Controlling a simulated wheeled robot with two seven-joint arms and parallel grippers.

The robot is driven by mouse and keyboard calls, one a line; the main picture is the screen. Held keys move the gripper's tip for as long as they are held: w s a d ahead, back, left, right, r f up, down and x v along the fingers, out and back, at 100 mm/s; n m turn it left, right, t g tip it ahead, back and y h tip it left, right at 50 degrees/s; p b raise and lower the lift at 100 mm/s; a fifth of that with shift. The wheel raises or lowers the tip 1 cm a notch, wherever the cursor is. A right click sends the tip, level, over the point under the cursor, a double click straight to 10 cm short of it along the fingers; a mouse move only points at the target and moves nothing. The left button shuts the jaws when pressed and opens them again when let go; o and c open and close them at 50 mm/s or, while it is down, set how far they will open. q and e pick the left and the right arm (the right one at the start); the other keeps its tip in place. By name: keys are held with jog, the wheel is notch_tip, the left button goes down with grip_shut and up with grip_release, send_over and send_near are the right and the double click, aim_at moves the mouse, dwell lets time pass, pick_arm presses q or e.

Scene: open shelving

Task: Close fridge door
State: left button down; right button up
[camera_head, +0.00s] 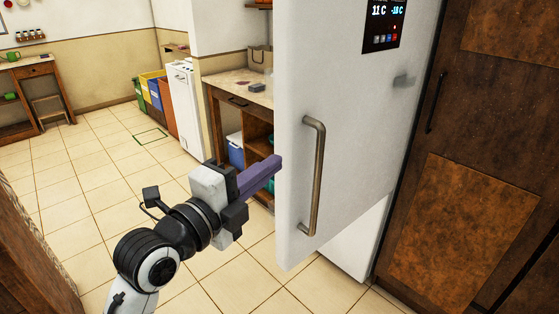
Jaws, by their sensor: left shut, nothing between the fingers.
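The white fridge door (355,170) fills the middle right of the head view. It carries a vertical metal handle (314,180) near its left edge and a dark display (384,25) near the top. The door stands swung out from the white fridge body (352,245), which shows low behind it. My left gripper (276,164) is shut and empty. Its purple fingers point at the door's left edge, left of the handle. I cannot tell whether the fingertips touch the door. My right gripper is not in view.
A brown wooden cabinet (470,150) stands right of the fridge. A wooden counter with shelves (240,90) stands behind the door, with a small white appliance (185,105) and coloured bins (158,95) beyond. Tiled floor (90,180) is clear at the left.

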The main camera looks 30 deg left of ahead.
aim_at(296, 148)
pick_arm(q)
jog(key=w, duration=0.2)
jog(key=w+d, duration=0.1)
jog(key=w, duration=0.2)
jog(key=w+p, duration=0.1)
jog(key=w, duration=0.2)
jog(key=shift+w+d, duration=0.1)
jog(key=shift+d, duration=0.05)
jog(key=shift+w+f, duration=0.1)
jog(key=shift+w, duration=0.3)
